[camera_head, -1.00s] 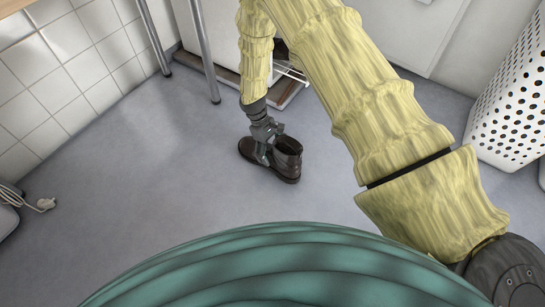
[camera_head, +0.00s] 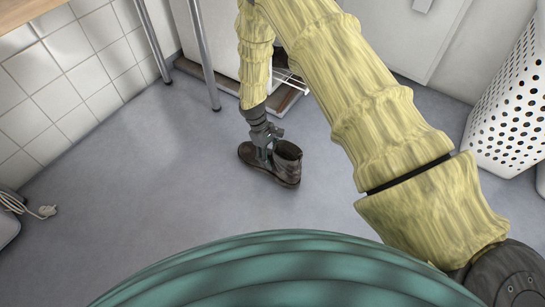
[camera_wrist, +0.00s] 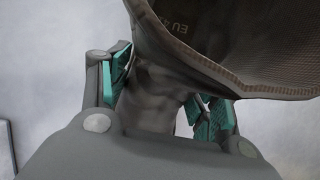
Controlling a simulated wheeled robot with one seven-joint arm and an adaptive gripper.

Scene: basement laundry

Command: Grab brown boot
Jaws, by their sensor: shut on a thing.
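The brown boot (camera_head: 284,168) is in the middle of the head view, at or just above the grey floor, with its toe to the left and its ankle opening to the right. My gripper (camera_head: 265,152) comes down from above and is shut on the boot between toe and ankle. In the wrist view, the teal finger pads (camera_wrist: 165,85) sit on either side of the boot's upper (camera_wrist: 155,100), and its ankle collar fills the upper right. The head view does not show clearly whether the sole touches the floor.
A white perforated basket (camera_head: 510,105) stands at the right. The floor left of the boot is clear.

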